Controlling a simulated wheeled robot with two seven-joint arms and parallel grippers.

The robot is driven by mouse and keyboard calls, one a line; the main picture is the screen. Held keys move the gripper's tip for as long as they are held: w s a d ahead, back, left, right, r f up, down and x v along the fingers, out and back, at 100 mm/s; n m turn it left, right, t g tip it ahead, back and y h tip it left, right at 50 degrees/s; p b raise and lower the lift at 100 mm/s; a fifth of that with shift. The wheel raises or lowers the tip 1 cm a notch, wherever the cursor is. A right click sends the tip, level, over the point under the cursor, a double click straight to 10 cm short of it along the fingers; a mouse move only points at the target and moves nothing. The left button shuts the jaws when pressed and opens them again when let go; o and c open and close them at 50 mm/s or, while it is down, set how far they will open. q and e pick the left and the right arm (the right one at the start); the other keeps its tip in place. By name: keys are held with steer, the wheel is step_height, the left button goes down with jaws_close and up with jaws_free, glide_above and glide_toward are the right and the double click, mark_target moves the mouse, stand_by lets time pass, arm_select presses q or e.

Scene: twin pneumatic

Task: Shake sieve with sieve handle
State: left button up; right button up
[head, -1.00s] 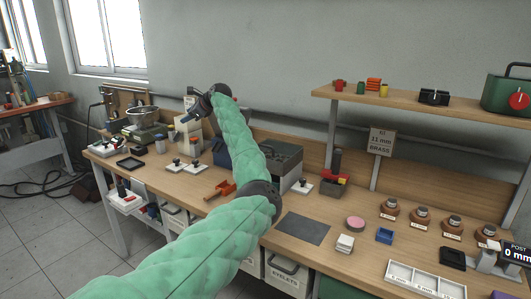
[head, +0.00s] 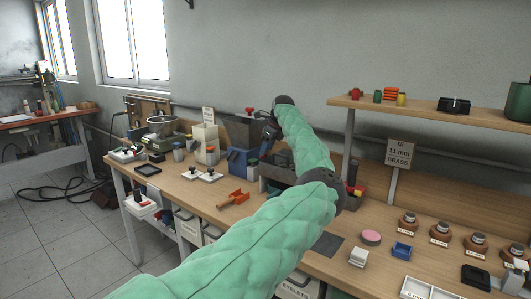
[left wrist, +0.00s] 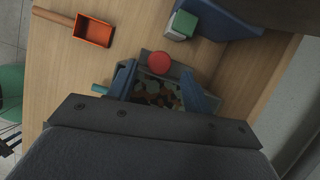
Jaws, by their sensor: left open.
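In the left wrist view a grey open-topped frame or box (left wrist: 153,62) holds several flat round brown and green pieces, and a red ball knob (left wrist: 159,62) stands at its edge. It looks like the sieve with its handle, though I cannot be sure. In the head view a red knob (head: 250,110) shows at the top of a dark grey box (head: 240,133), above a blue body (head: 240,163). My left gripper (left wrist: 160,88) is open and empty, its blue fingers either side of the pieces as seen from above. In the head view it (head: 268,141) points down beside the grey box. My right gripper is out of view.
An orange scoop (head: 234,198) lies on the bench left of my arm. Brown pots (head: 440,234) stand at right, under a shelf (head: 420,112).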

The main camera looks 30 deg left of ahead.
arm_select(q)
steer(key=shift+x, duration=1.4)
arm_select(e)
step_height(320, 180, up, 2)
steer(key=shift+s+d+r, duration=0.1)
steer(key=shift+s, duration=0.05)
arm_select(q)
steer(key=shift+s, duration=0.1)
steer(key=shift+a, duration=0.1)
jaws_close()
